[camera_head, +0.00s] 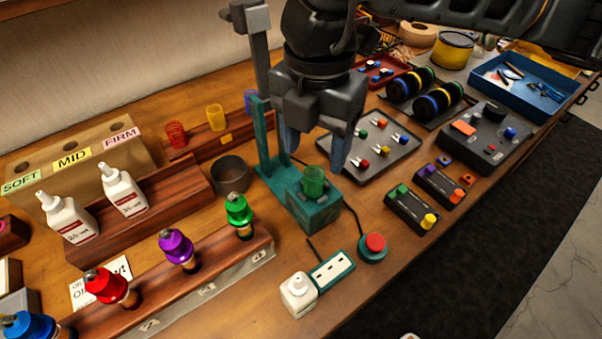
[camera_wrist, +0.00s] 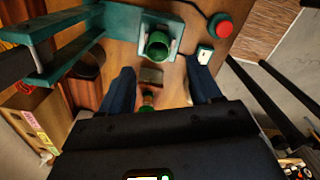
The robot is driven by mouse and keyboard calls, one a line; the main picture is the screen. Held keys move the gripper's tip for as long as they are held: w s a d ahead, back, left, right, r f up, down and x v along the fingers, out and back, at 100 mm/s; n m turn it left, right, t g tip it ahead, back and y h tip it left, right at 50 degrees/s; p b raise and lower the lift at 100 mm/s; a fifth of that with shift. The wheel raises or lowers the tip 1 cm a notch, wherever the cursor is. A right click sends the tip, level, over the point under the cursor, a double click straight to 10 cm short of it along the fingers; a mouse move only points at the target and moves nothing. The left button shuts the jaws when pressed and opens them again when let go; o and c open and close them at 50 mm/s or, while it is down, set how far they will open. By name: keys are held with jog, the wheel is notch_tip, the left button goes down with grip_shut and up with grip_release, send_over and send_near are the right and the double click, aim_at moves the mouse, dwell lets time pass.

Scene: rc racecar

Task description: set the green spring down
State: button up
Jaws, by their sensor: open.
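The green spring (camera_head: 313,181) stands upright on the teal block (camera_head: 318,213) at the base of the teal stand. It also shows in the wrist view (camera_wrist: 158,45), resting on the teal block there. My gripper (camera_head: 314,160) is open above the block in the head view, its two dark blue fingers spread apart. In the wrist view the fingers of my gripper (camera_wrist: 160,85) have a clear gap between them, and the spring lies beyond the fingertips. Nothing is visibly held. The spring's underside is hidden.
The teal upright (camera_head: 265,135) stands close left of my gripper. A dark cup (camera_head: 231,174), a red button (camera_head: 374,245) and a socket strip (camera_head: 333,270) are nearby. A grey tray of small parts (camera_head: 392,155) lies to the right.

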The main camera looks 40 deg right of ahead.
aim_at(311, 178)
jog(key=shift+w+a+f, duration=0.1)
jog(key=shift+f, duration=3.5)
jog(key=shift+c, duration=0.4)
jog(key=c, duration=1)
